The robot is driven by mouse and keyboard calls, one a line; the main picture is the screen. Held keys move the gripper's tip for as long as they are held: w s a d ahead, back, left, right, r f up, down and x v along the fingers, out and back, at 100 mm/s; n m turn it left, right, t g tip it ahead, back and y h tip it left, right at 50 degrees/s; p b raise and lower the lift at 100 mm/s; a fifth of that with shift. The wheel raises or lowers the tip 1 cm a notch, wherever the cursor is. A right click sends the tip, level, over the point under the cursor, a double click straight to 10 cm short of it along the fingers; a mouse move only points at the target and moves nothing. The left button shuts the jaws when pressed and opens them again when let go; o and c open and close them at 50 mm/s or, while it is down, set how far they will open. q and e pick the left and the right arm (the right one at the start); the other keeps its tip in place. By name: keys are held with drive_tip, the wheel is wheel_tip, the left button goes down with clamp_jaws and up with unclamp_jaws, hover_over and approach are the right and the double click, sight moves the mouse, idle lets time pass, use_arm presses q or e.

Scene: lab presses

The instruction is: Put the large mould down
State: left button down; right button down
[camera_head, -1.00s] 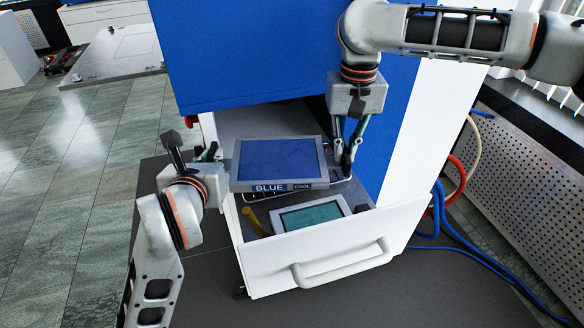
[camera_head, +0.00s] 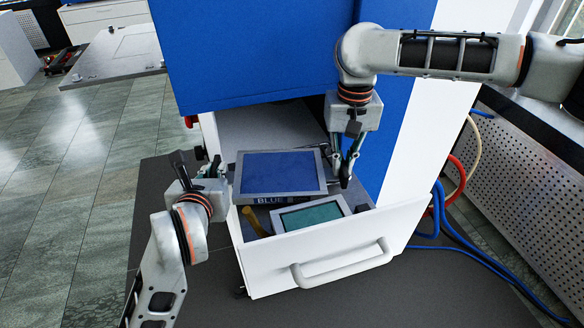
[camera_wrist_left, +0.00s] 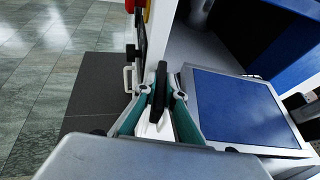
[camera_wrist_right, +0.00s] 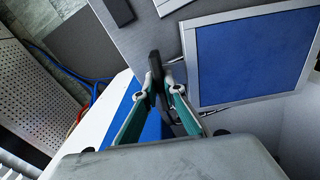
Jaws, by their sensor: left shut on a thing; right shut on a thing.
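The large mould (camera_head: 280,173) is a grey-framed square plate with a blue face and a BLUE label on its front edge. It is roughly level in the rear part of the open white drawer; whether it touches the drawer floor cannot be told. My left gripper (camera_head: 208,165) is shut at its left side, and my right gripper (camera_head: 344,178) is shut at its right side, where thin wire handles show. The blue face also shows in the left wrist view (camera_wrist_left: 240,108) and the right wrist view (camera_wrist_right: 245,60). The exact contact at the fingertips is partly hidden.
A smaller grey mould with a green face (camera_head: 312,215) lies in the drawer in front. A yellow piece (camera_head: 255,222) lies left of it. The drawer's white front (camera_head: 330,255) has a handle. The blue press body (camera_head: 260,60) overhangs behind. Hoses (camera_head: 450,262) run at right.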

use_arm(q)
drive_tip(key=c, duration=2.5)
unclamp_jaws()
drive_tip(key=shift+a+f, duration=0.1)
drive_tip(key=shift+a, duration=0.05)
use_arm(e)
drive_tip(key=c, duration=2.5)
unclamp_jaws()
drive_tip(key=shift+d+f, duration=0.15)
use_arm(q)
drive_tip(key=o, duration=0.4)
drive_tip(key=shift+c, duration=0.2)
use_arm(e)
drive_tip(key=o, duration=0.4)
drive_tip(key=shift+c, duration=0.2)
use_arm(q)
drive_tip(key=shift+s, duration=0.1)
use_arm(e)
drive_tip(key=shift+s, duration=0.1)
drive_tip(key=shift+r, duration=0.25)
use_arm(q)
drive_tip(key=v, duration=0.7)
drive_tip(key=shift+s, duration=0.2)
use_arm(e)
wheel_tip(320, 180, up, 12)
drive_tip(key=shift+f, duration=0.15)
